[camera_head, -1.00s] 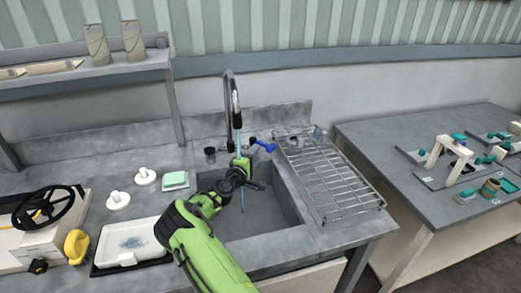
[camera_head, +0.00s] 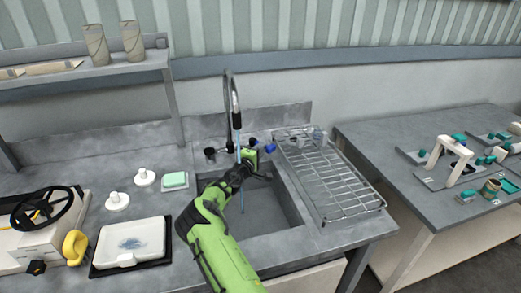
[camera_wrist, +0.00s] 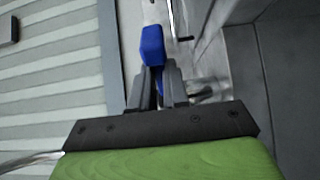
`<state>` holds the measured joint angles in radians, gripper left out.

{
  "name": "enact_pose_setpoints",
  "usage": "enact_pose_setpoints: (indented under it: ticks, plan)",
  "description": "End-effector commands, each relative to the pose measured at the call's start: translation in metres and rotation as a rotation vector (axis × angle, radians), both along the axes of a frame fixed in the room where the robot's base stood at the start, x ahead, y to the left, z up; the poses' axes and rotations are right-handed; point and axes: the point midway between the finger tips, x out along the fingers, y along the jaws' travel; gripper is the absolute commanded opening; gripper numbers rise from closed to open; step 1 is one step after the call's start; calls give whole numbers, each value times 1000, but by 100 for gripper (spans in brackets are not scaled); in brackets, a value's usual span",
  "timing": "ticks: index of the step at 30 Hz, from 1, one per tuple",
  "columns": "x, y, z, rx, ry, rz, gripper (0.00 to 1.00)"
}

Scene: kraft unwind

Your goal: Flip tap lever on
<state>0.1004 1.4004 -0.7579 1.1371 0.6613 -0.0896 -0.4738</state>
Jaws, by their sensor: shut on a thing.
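The tap (camera_head: 233,100) is a tall dark gooseneck with a metal spout, standing behind the sink (camera_head: 262,212). Its blue lever (camera_head: 270,149) sticks out to the right at the tap's base. My gripper (camera_head: 261,149) has its black fingers at this lever. In the wrist view, the blue lever (camera_wrist: 152,45) shows between and beyond the fingertips of my gripper (camera_wrist: 158,74), which is shut on it. The fingers hide the lever's near part. A thin pale blue streak, like running water, shows below the spout and in the basin.
A wire drying rack (camera_head: 330,175) stands close to the right of the sink. A soap dish (camera_head: 174,182), white knobbed pieces and a white tray (camera_head: 132,243) lie to the left. A second table (camera_head: 425,150) with parts stands at the right.

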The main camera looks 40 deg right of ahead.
Motion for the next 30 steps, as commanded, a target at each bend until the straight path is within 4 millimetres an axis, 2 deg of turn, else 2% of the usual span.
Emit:
enact_pose_setpoints:
  ticks: [8, 21, 30]
  plan:
    - [-1, -3, 1, -1, 3, 32, 0]
    - [-2, -23, 1, 1, 5, 378, 0]
    - [-1, -24, 0, 0, 1, 405, 0]
